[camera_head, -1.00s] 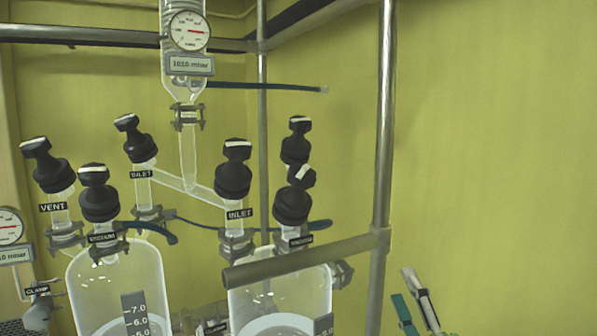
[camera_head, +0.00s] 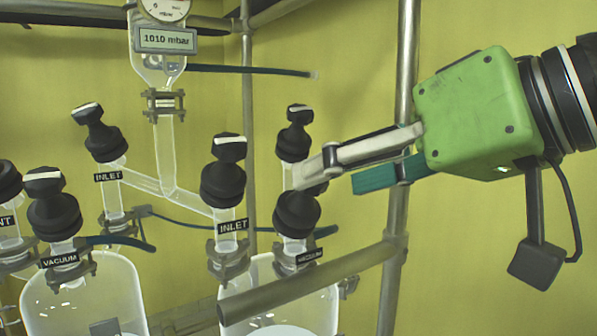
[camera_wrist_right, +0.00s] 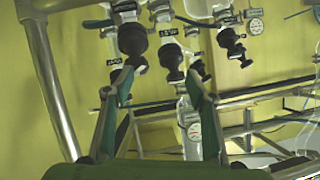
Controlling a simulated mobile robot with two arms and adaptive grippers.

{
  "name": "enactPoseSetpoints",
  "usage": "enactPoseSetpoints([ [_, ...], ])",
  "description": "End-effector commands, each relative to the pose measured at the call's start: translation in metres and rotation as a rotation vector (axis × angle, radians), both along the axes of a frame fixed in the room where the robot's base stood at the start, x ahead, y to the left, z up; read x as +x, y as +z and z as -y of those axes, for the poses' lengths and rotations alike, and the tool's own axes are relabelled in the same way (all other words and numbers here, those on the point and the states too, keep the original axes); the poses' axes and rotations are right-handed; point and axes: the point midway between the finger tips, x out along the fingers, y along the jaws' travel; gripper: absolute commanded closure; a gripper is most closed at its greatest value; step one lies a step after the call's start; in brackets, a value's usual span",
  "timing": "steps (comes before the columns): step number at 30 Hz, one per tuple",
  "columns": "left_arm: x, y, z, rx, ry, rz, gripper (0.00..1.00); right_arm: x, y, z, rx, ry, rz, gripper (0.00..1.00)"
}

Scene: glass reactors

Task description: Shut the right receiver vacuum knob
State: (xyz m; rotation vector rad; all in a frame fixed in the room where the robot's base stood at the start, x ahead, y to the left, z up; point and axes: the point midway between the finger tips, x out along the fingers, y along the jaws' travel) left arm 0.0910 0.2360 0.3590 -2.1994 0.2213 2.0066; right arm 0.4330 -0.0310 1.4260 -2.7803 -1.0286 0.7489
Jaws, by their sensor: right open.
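The right receiver vacuum knob (camera_head: 297,212) is a black ribbed cap with a handle on top, on a glass neck with a VACUUM label (camera_head: 310,256) in the head view. My right gripper (camera_head: 332,178) is open and comes in from the right. One fingertip overlaps the top of this knob in the picture and partly hides its handle; I cannot tell if they touch. In the right wrist view the gripper (camera_wrist_right: 160,88) shows two spread fingers with nothing held between them. Several black knobs hang beyond them, and I cannot tell surely which is this one. My left gripper is out of view.
The INLET knob (camera_head: 223,180) stands just left, and another black knob (camera_head: 294,135) stands behind. A metal rail (camera_head: 310,280) crosses in front of the right vessel, joined to an upright post (camera_head: 402,100). The left vacuum knob (camera_head: 53,208) is farther left.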

Motion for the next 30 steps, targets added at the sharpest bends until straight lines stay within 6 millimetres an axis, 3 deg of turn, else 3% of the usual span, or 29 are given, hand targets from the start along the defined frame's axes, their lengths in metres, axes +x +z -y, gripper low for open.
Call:
enactPoseSetpoints([
  [3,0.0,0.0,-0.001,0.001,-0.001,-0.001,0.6,0.003,0.017,0.025,-0.1,-0.079,0.118,0.49],
  [8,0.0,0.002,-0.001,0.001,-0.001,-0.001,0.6,0.009,0.02,0.032,-0.142,-0.111,0.155,0.49],
  [24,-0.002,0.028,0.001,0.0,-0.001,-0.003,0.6,0.089,-0.019,-0.021,-0.139,-0.107,0.15,0.49],
  [30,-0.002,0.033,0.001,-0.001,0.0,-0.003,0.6,0.107,-0.028,-0.032,-0.138,-0.107,0.15,0.49],
])
